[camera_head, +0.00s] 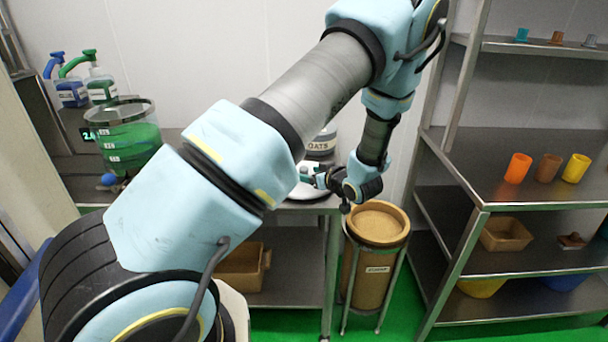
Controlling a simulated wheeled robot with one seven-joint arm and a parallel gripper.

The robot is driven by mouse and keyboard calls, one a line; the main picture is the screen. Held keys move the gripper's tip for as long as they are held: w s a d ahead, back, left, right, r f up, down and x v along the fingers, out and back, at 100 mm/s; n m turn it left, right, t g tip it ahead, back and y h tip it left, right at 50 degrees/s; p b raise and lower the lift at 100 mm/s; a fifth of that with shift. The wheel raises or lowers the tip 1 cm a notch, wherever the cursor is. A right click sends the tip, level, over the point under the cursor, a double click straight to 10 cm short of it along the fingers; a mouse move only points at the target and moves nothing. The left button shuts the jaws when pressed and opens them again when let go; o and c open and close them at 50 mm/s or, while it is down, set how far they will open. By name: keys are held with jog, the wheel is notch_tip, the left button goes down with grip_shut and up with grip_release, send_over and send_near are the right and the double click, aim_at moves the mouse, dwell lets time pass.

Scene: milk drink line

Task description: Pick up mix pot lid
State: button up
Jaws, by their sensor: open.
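My arm crosses the middle of the view. My gripper (309,176) is small and seen from the side, low over the right end of the steel counter (327,203), with its fingers to the left. It is open. A pale round, flat thing (308,194) lies on the counter just under and beside the fingers; it may be the mix pot lid, but my arm and gripper hide part of it. I cannot tell whether the fingers touch it. A clear vessel of green liquid (130,137) with a dark rim stands at the left.
A jar marked OATS (322,142) stands behind my gripper. A brown bin (376,226) in a metal stand is on the floor to the right. A steel shelf (478,184) with orange (518,168), brown and yellow cups is farther right. Blue and green bottles (101,84) stand back left.

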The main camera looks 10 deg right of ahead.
jog(key=shift+w+a+f, duration=0.15)
jog(key=shift+w+f, duration=0.1)
jog(key=shift+w, duration=0.2)
grip_shut()
dwell(0.3)
